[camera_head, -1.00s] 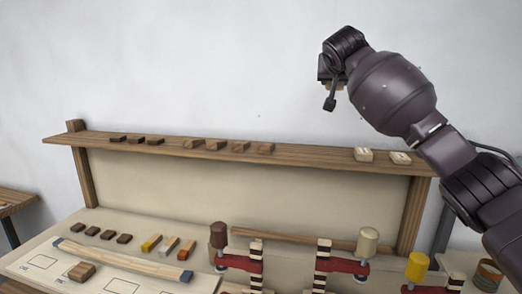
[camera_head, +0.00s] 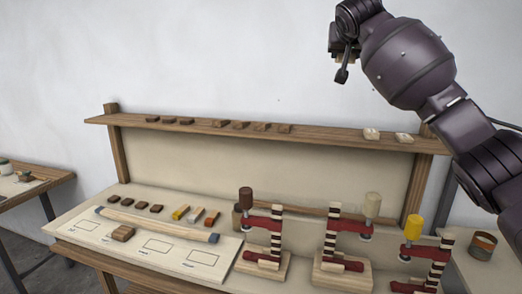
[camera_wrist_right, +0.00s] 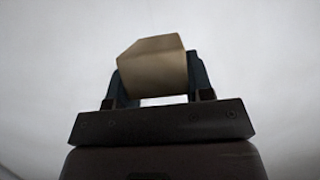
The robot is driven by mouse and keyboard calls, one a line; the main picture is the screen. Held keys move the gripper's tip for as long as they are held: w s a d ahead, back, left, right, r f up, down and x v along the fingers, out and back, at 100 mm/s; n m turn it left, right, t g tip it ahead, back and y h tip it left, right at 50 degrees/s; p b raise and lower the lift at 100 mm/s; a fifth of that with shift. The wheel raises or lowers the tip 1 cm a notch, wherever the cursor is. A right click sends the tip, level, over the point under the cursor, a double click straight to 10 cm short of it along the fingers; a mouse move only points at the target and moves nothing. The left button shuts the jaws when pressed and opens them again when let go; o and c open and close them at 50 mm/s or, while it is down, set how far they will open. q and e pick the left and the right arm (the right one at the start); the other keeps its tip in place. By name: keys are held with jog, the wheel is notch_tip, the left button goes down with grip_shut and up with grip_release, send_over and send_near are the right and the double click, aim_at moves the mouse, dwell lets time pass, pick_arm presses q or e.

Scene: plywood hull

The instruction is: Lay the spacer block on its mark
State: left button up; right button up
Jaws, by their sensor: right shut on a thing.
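A pale tan block (camera_wrist_right: 153,68), likely the spacer block, is clamped between the two fingers of my right gripper (camera_wrist_right: 158,85) in the right wrist view. In the head view my right gripper (camera_head: 341,56) is raised against the wall above the shelf, and the block is mostly hidden there. Outlined rectangular marks show on a pale board (camera_head: 190,275) on the bench, including one mark (camera_head: 157,245) in its middle and another (camera_head: 203,257) to the right. Their labels are too small to read. My left gripper is not in view.
A brown block (camera_head: 123,232) lies on the board, beside a long wooden bar (camera_head: 155,222). Small dark and coloured blocks sit behind. Red clamps (camera_head: 262,240) stand to the right. A shelf (camera_head: 330,139) with small blocks crosses the back.

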jog(key=s+a+f+n+y, duration=0.1)
jog(key=s+a+f+y, duration=0.15)
jog(key=s+f, duration=0.3)
jog(key=s+a+f+n+y, duration=0.1)
jog(key=s+a+f+n, duration=0.1)
jog(key=s+a+f, duration=0.35)
jog(key=s+d+f, duration=0.2)
jog(key=s+f, duration=0.4)
jog(key=f, duration=0.6)
jog(key=s+d+f, duration=0.3)
jog(key=s+f, duration=0.4)
jog(key=f, duration=0.5)
jog(key=s+d+f, duration=0.2)
jog(key=s+f, duration=0.4)
jog(key=f, duration=0.6)
jog(key=shift+s+d+f+m+h, duration=0.15)
jog(key=shift+d+f+m+h, duration=0.1)
jog(key=shift+d+m+h, duration=0.2)
